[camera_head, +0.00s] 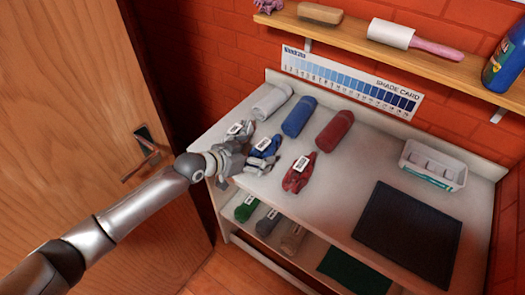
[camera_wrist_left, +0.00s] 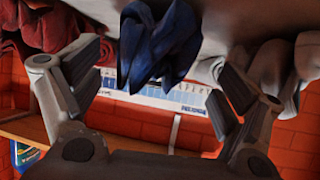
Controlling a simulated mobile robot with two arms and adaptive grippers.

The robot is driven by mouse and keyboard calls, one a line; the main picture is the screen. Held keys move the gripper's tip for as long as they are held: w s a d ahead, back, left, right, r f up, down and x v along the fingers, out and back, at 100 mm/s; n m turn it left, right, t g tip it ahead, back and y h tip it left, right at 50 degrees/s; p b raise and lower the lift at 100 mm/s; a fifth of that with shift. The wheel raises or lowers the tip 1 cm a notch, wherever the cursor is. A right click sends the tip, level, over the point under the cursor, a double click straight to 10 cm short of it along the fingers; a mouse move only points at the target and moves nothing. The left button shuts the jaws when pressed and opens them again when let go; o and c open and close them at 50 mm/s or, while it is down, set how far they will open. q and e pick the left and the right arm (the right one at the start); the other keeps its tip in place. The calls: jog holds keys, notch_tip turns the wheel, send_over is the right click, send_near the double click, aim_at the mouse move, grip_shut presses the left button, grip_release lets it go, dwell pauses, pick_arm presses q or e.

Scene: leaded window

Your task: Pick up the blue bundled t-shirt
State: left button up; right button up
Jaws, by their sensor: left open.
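The blue bundled t-shirt (camera_head: 267,146) lies on the white table top near its front left, with a white tag on it. It sits between the grey-white bundle (camera_head: 241,129) and the red bundle (camera_head: 299,174). My left gripper (camera_head: 254,155) is open at the front side of the blue bundle. In the left wrist view the blue bundle (camera_wrist_left: 157,45) shows in the gap between the two spread fingers of my left gripper (camera_wrist_left: 158,82). I cannot tell whether the fingers touch it. My right gripper is not in view.
Rolled white (camera_head: 271,102), blue (camera_head: 299,117) and red (camera_head: 334,131) cloths lie behind the bundles. A black mat (camera_head: 408,232) and a white basket (camera_head: 433,165) are at the right. A lower shelf holds several bundles. A wall shelf (camera_head: 430,62) runs above. The table's middle is clear.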

pick_arm(q)
jog(key=shift+x, duration=1.95)
jog(key=shift+w+r, duration=0.2)
jog(key=shift+c, duration=0.3)
jog(key=c, duration=1.2)
